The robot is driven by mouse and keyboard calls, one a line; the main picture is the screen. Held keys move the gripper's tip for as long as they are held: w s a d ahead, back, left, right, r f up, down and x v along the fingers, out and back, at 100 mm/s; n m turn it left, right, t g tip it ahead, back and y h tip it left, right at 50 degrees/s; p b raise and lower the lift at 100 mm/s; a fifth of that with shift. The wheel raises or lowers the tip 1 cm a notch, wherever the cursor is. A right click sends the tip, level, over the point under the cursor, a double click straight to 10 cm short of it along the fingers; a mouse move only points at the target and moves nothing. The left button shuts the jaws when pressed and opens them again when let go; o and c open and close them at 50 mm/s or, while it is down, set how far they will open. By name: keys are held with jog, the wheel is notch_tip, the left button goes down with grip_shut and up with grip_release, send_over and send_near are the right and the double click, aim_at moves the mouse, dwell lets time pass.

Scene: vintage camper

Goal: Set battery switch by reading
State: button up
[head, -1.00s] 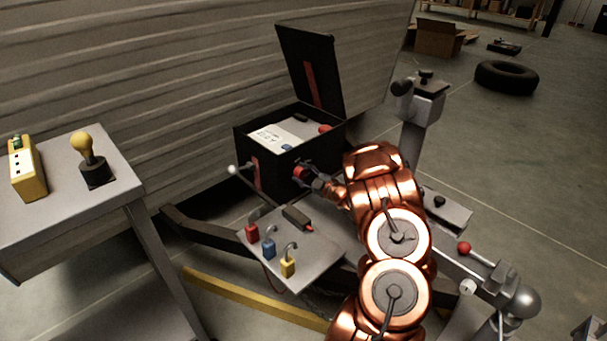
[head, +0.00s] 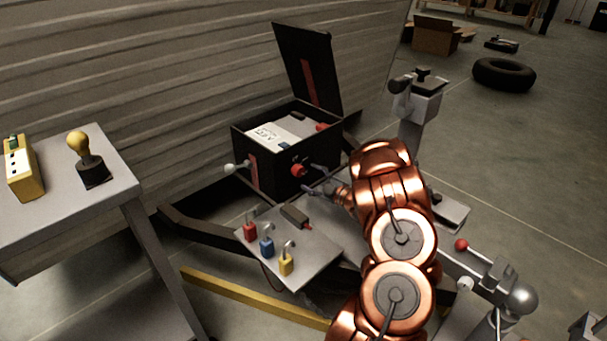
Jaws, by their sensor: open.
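The black battery box (head: 268,167) stands on the trailer frame against the camper wall, its lid (head: 303,68) raised. Inside lies a battery with a white label (head: 272,134); its print is too small to read. A red rotary switch knob (head: 299,170) sits on the box's front face; its exact setting cannot be told. My gripper (head: 318,180) is open just right of the knob, its fingers apart from it and nothing seen between them. A small dark device with a red end (head: 296,215), perhaps a meter, lies on the grey plate (head: 318,252) below; no reading shows.
Red (head: 250,232), blue (head: 266,247) and yellow (head: 286,264) padlocks stand on the plate. A white-tipped lever (head: 230,168) sticks out left of the box. The hitch jack (head: 418,105) stands close right.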

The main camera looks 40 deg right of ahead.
jog(key=s, duration=0.6)
jog(key=shift+s, duration=0.4)
jog(key=shift+r, duration=0.1)
